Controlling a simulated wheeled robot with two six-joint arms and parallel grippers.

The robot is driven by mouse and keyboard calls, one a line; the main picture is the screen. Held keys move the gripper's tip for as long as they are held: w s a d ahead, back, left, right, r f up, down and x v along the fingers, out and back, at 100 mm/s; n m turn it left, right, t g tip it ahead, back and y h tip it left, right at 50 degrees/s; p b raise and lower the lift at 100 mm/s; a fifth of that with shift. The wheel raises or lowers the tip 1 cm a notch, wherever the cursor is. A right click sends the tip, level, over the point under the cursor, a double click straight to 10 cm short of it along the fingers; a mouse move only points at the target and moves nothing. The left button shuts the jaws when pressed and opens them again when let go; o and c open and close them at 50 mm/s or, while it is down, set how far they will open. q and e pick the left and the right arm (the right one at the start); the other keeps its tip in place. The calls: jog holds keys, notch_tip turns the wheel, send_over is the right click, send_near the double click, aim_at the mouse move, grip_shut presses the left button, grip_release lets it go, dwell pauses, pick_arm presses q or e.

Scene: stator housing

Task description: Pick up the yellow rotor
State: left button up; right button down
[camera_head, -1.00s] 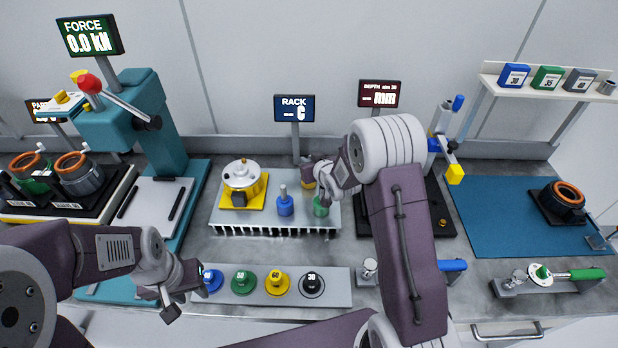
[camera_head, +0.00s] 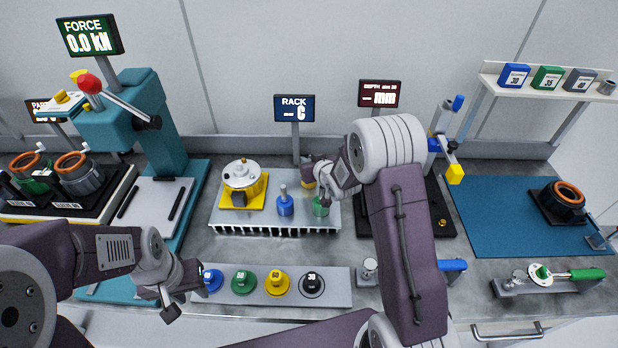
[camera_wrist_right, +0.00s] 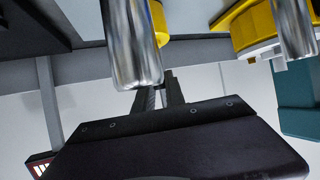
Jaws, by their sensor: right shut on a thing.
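The yellow rotor (camera_head: 308,183) stands at the back right of the rack (camera_head: 262,218), partly hidden by my right gripper. My right gripper (camera_head: 312,164) is shut on it. In the right wrist view, a bright metal shaft (camera_wrist_right: 133,48) with a yellow part (camera_wrist_right: 159,20) beside it shows in front of my gripper's fingers (camera_wrist_right: 160,92). Whether the rotor has lifted off the rack I cannot tell. My left gripper (camera_head: 184,292) is open and empty near the front edge, left of the row of coloured knobs.
A blue rotor (camera_head: 285,205) and a green rotor (camera_head: 321,207) stand close by on the rack. A silver-topped housing on a yellow plate (camera_head: 242,187) stands at the rack's left. A teal press (camera_head: 140,125) rises further left. The blue mat (camera_head: 500,220) is mostly clear.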

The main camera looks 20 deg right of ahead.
dwell(0.6)
jog(key=shift+w+r, duration=0.1)
jog(key=shift+r, duration=0.15)
notch_tip(320, 180, up, 3)
jog(key=shift+w+r, duration=0.1)
jog(key=shift+r, duration=0.1)
jog(key=d+r+p, duration=0.4)
jog(key=d+r, duration=0.3)
jog(key=d, duration=0.5)
jog(key=shift+w+r, duration=0.15)
jog(key=shift+w, duration=0.15)
